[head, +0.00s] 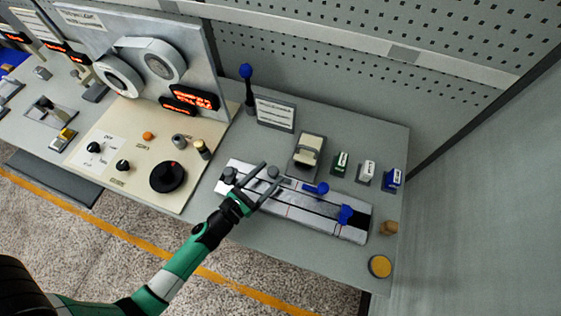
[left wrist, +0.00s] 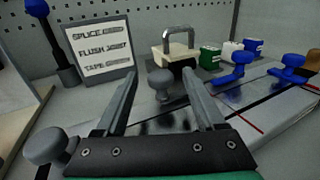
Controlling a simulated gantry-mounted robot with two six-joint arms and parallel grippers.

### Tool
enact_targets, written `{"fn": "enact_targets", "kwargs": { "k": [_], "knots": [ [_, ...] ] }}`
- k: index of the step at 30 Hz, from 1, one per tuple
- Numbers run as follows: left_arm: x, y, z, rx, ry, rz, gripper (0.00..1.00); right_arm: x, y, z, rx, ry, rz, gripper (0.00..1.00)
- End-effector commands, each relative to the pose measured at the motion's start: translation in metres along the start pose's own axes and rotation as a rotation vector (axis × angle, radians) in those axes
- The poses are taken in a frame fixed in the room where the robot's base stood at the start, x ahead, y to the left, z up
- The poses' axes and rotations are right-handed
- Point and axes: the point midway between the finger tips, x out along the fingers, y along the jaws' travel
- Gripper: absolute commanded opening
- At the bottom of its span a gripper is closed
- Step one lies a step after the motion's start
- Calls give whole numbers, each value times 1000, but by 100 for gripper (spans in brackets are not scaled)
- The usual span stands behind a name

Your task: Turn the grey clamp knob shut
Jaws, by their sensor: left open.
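A grey clamp knob (head: 273,172) stands on the long splicing block (head: 290,211). In the left wrist view this knob (left wrist: 160,83) stands upright between the fingertips of my left gripper (head: 275,175), with a gap on both sides. My left gripper (left wrist: 159,76) is open and holds nothing. A second grey knob (head: 229,175) is at the block's left end, outside the fingers; it also shows at the lower left of the left wrist view (left wrist: 50,147). My right gripper is in neither view.
Blue knobs (head: 320,188) (head: 346,214) sit further right on the block. Behind it are a sign (head: 275,113), a cream tape dispenser (head: 308,151) and small green, white and blue blocks. A cream control panel (head: 130,172) lies left.

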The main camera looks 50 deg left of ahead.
Motion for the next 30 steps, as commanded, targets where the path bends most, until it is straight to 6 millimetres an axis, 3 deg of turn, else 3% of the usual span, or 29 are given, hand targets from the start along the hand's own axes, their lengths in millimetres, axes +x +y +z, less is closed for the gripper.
{"fn": "enact_targets", "kwargs": {
  "k": [3, 7, 18, 30],
  "knots": [
    [27, 0, 1, 0, -3, -1, 71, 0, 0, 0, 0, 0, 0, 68],
    [46, 0, 0, -1, -2, -1, 71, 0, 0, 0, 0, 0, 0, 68],
    [55, 0, 0, 0, 0, 0, 71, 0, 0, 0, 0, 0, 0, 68],
    [55, 0, 0, 0, 0, 0, 0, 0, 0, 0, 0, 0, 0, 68]
  ]
}}
